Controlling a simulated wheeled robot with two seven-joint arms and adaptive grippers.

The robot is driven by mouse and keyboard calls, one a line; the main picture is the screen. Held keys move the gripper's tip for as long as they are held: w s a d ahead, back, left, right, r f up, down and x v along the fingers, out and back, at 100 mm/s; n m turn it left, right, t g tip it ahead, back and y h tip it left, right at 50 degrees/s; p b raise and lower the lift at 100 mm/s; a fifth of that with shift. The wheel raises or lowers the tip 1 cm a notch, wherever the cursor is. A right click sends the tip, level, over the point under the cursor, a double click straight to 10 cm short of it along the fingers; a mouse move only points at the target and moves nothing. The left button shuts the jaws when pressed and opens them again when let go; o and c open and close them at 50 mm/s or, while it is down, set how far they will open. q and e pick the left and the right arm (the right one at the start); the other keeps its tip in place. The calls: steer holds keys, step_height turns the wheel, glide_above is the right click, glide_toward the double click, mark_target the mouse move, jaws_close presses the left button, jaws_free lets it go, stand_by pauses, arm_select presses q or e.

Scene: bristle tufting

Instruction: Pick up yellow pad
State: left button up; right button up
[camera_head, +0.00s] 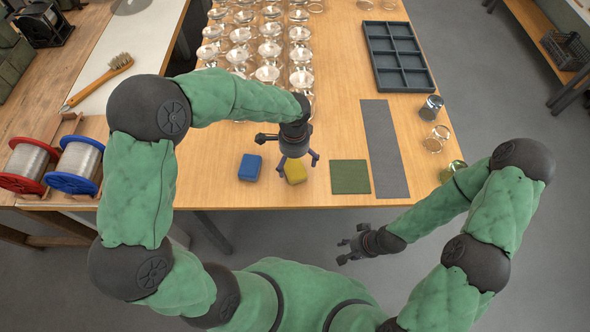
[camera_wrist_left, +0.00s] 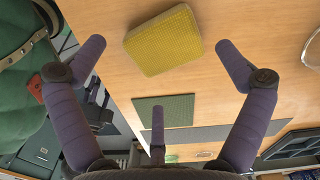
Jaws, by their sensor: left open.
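The yellow pad (camera_head: 294,171) lies on the wooden table near its front edge, between a blue pad (camera_head: 250,168) and a green square mat (camera_head: 350,177). My left gripper (camera_head: 297,165) is right above the yellow pad, fingers pointing down. In the left wrist view the yellow pad (camera_wrist_left: 163,40) lies tilted between the widely spread fingers of the left gripper (camera_wrist_left: 161,50), and no finger visibly touches it. My right gripper (camera_head: 346,252) is in front of the table edge, over the floor, empty with its fingers apart.
A grey strip (camera_head: 385,149) lies right of the green mat. A dark compartment tray (camera_head: 398,56) is at the back right. Red and blue spools (camera_head: 78,163) and a brush (camera_head: 100,78) are on the left.

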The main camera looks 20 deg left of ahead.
mark_target(295, 167)
arm_select(q)
steer(key=shift+w+f+b, duration=0.15)
steer(key=shift+f+b, duration=0.45)
steer(key=shift+f, duration=0.75)
steer(key=shift+w+f+b, duration=0.15)
steer(key=shift+f+b, duration=0.45)
steer(key=shift+f, duration=0.75)
steer(key=c, duration=1)
